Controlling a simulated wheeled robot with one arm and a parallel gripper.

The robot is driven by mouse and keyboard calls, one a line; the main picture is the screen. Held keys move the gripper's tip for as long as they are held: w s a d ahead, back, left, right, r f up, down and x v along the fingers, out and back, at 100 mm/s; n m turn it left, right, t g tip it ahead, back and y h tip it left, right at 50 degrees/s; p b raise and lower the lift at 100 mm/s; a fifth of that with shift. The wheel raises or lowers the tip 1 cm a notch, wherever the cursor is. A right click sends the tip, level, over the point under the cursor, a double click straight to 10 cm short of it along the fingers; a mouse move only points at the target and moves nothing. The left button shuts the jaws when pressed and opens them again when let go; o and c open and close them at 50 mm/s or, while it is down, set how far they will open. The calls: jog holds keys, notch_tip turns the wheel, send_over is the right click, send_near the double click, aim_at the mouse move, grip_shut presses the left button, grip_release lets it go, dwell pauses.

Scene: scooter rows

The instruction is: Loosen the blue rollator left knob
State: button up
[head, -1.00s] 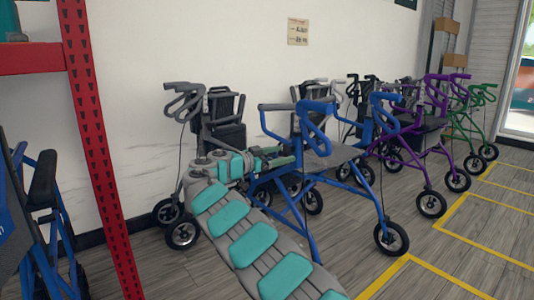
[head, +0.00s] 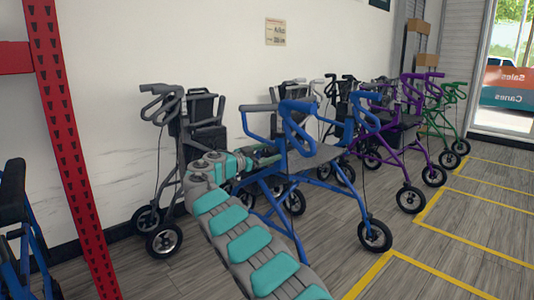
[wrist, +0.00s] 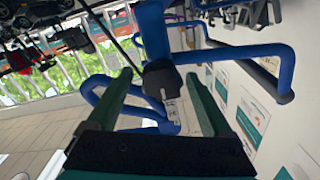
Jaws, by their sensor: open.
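The blue rollator (head: 292,178) stands upright on the floor in the middle of the head view, with a dark seat and blue looped handles. My gripper (head: 268,153) reaches in at its left side, partly hidden by the frame. In the wrist view my gripper (wrist: 160,78) is open, with its two green fingers apart. A black knob-like part (wrist: 158,74) on the blue tube shows in the gap between the fingertips, with a grey, marked strip below it. I cannot tell whether the fingers touch it. The knob cannot be made out in the head view.
A grey rollator (head: 172,160) stands close on the left, by the white wall. A purple rollator (head: 403,150) and a green one (head: 450,125) stand to the right. A red rack post (head: 65,140) is at the left. Floor with yellow lines (head: 440,265) is clear at front right.

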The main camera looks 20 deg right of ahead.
jog(key=shift+c, duration=0.4)
grip_shut()
dwell(0.4)
